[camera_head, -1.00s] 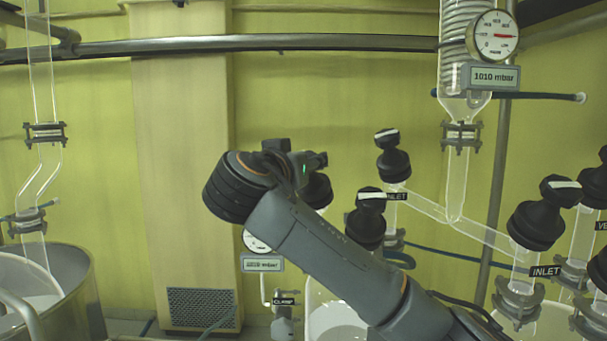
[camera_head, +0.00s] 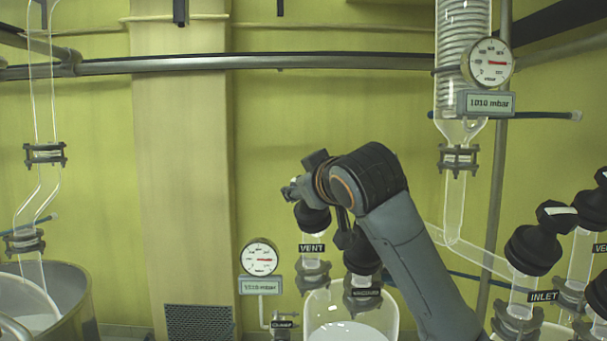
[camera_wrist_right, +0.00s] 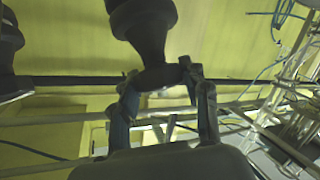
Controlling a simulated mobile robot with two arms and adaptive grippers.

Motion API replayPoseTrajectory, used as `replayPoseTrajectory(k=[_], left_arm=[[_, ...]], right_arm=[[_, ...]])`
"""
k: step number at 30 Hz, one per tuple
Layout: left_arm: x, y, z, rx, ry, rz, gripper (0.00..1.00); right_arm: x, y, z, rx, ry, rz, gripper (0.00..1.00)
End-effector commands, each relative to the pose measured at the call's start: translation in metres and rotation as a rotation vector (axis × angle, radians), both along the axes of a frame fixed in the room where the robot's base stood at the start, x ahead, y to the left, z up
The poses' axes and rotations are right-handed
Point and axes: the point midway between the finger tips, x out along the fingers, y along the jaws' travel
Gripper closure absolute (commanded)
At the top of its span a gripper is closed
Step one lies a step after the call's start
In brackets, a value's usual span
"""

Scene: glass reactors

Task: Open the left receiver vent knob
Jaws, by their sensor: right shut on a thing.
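The left receiver vent knob (camera_head: 312,218) is a black knob on a glass neck with a "VENT" label (camera_head: 312,248), left of centre in the head view. My right gripper (camera_head: 293,190) is at the top of this knob, partly hidden by my wrist. In the right wrist view the black knob (camera_wrist_right: 148,35) tapers to a flat handle (camera_wrist_right: 158,76). The two fingers of my right gripper (camera_wrist_right: 163,88) are shut on the handle, one on each side. The knob's exact angle is hard to tell. My left gripper is not in view.
A "VACUUM"-like labelled valve (camera_head: 362,258) stands just right of the vent, partly behind my arm. A gauge (camera_head: 259,257) reading about 1010 mbar is at its left. An "INLET" valve (camera_head: 533,250) and more black knobs stand at the right. A glass receiver (camera_head: 325,312) is below.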

Motion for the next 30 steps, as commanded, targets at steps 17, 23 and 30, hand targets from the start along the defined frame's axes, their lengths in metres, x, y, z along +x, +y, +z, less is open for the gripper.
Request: replayPoseTrajectory(k=[17,23,30], left_arm=[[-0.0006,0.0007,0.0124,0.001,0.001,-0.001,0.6],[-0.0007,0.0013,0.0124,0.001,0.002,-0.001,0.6],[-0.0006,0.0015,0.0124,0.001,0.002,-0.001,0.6]], right_arm=[[0.0009,-0.0007,-0.0016,-0.045,0.025,0.077,0.86],[0.0009,-0.0006,-0.0017,-0.045,0.025,0.077,0.52],[0.0007,-0.0005,-0.001,-0.043,0.024,0.076,0.31]])
